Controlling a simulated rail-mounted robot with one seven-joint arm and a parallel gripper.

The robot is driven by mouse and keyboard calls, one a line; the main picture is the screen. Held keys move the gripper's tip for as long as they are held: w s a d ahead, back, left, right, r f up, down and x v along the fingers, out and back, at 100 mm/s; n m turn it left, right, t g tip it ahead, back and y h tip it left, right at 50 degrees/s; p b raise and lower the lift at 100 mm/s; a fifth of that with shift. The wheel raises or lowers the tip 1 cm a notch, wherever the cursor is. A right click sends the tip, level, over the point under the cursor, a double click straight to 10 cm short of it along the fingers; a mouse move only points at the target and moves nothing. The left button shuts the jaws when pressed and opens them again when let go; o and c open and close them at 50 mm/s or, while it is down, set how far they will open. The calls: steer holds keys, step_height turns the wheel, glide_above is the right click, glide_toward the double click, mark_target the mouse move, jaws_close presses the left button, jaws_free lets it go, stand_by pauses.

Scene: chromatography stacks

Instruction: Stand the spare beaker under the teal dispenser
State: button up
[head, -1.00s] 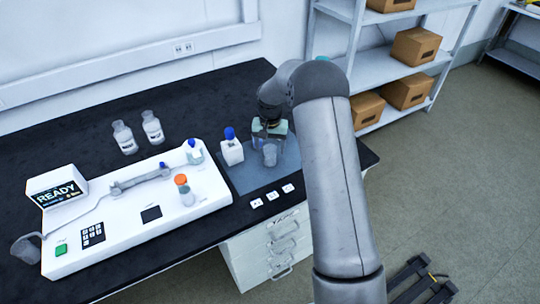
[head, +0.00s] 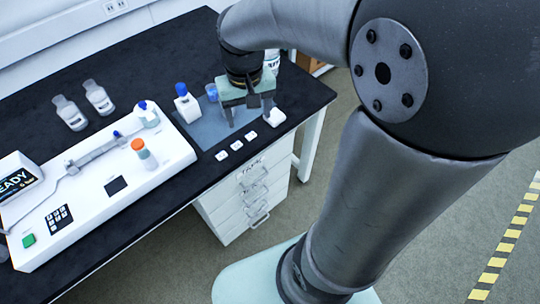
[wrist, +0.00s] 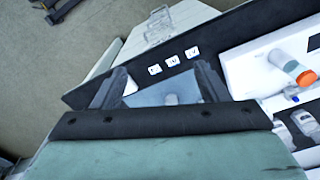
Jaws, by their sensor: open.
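My gripper (head: 249,118) is open over the grey-blue mat (head: 208,132) at the right end of the black bench, fingers pointing down. A small bluish clear vessel (head: 212,92), probably the spare beaker, stands on the mat beside and partly behind my gripper. In the wrist view a small grey object (wrist: 171,99), possibly the same vessel, shows between my spread fingers (wrist: 160,85); its lower part is hidden by the gripper body. I see no contact. I cannot make out a teal dispenser in either current view.
A white bottle with a blue cap (head: 187,105) stands close left of the vessel. The white instrument (head: 90,215) carries an orange-capped bottle (head: 144,154). Two clear bottles (head: 98,98) stand behind it. Small white labels (head: 236,145) line the bench's front edge. A pale bottle (head: 272,60) shows behind my gripper.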

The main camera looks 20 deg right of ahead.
steer(key=shift+o, duration=0.3)
steer(key=s+f+n, duration=0.1)
steer(key=s+f, duration=0.1)
steer(key=s, duration=1)
steer(key=shift+s, duration=0.35)
